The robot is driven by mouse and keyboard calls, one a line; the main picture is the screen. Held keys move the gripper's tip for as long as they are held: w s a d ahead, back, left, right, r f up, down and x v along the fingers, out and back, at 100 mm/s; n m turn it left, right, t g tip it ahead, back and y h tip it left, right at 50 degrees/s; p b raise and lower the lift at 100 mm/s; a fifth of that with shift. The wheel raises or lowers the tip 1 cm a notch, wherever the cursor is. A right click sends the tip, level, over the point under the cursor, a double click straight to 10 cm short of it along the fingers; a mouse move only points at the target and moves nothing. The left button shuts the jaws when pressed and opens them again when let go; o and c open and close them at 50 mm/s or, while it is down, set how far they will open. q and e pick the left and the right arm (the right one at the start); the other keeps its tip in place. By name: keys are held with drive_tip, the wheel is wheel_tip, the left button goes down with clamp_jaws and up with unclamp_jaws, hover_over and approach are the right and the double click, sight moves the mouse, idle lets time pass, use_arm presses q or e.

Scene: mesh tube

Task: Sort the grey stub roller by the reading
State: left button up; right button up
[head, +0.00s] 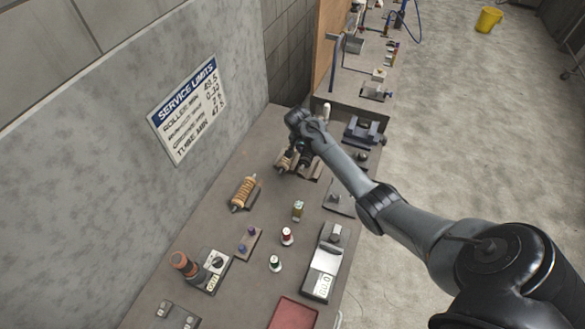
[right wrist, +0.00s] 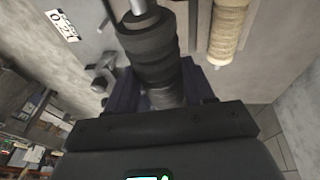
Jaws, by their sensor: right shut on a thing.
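My right gripper (head: 300,160) is at the back of the bench, over a group of dark rollers and holders. In the right wrist view its two dark fingers (right wrist: 162,92) are shut on the grey stub roller (right wrist: 155,42), a dark ribbed cylinder with a bright steel shaft end. The fingers hide its near end. In the head view the arm and gripper largely cover it. A white gauge display (right wrist: 62,24) seems to show 0.21. A wall sign (head: 190,105) headed SERVICE LIMITS lists roller and tube minimums; some lines are too small to read. My left gripper is out of view.
A tan wound roller (head: 243,193) lies left of the gripper. Several spools, a grey device with a display (head: 325,262), a dial block (head: 216,264) and a red tray (head: 293,313) stand nearer. The wall borders the bench on the left; open floor is right.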

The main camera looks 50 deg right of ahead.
drive_tip(key=shift+d+f+m+b, duration=0.2)
drive_tip(key=shift+d+m+b, duration=0.15)
drive_tip(key=shift+d, duration=0.8)
drive_tip(key=shift+d+f, duration=0.1)
drive_tip(key=shift+d, duration=0.15)
wheel_tip(320, 180, down, 6)
drive_tip(key=b, duration=0.7)
drive_tip(key=shift+f, duration=0.8)
drive_tip(key=shift+a, duration=0.1)
drive_tip(key=shift+p, duration=0.3)
drive_tip(key=shift+f, duration=0.3)
drive_tip(key=shift+f+b, duration=0.3)
drive_tip(key=shift+f, duration=0.1)
